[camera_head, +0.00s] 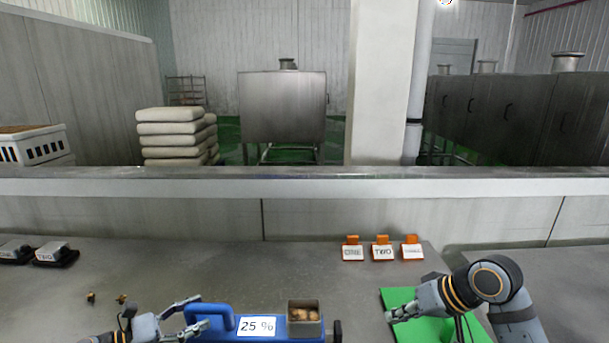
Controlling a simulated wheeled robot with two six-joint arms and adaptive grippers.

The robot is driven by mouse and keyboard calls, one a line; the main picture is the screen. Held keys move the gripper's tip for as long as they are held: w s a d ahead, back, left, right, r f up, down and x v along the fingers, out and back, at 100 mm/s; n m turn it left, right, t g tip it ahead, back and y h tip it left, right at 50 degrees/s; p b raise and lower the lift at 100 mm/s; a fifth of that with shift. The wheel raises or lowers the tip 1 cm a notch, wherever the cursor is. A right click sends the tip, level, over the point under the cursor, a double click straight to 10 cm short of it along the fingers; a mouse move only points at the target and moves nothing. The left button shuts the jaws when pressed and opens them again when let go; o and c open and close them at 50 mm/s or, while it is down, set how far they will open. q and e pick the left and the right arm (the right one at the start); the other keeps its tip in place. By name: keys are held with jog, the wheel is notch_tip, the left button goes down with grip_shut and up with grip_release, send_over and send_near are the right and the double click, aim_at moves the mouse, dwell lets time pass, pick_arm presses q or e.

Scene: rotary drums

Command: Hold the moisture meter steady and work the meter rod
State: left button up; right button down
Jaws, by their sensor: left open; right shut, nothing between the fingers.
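The blue moisture meter (218,325) stands at the front of the table in the head view, with a white display reading "25 %". A small square cup (304,328) with brown pieces in it sits on its right part. A dark knob (338,330) sticks out at its right end; I cannot tell whether this is the meter rod. My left gripper (192,314) is open at the meter's left end, its fingers near the blue handle; contact cannot be told. My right gripper (391,315) is shut and empty, to the right of the meter above a green mat (398,297).
Three orange-and-white label cards (382,252) stand behind the green mat. Dark trays with grey blocks (54,254) are at the far left. Small brown pieces (91,297) lie loose on the table (215,270). A raised ledge (300,183) bounds the back; the table's middle is clear.

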pick_arm(q)
jog(key=shift+o, duration=0.3)
jog(key=o, duration=0.5)
jog(key=v, duration=1.1)
jog(key=shift+f, duration=0.15)
jog(key=shift+s+a, duration=0.3)
jog(key=shift+a, duration=0.1)
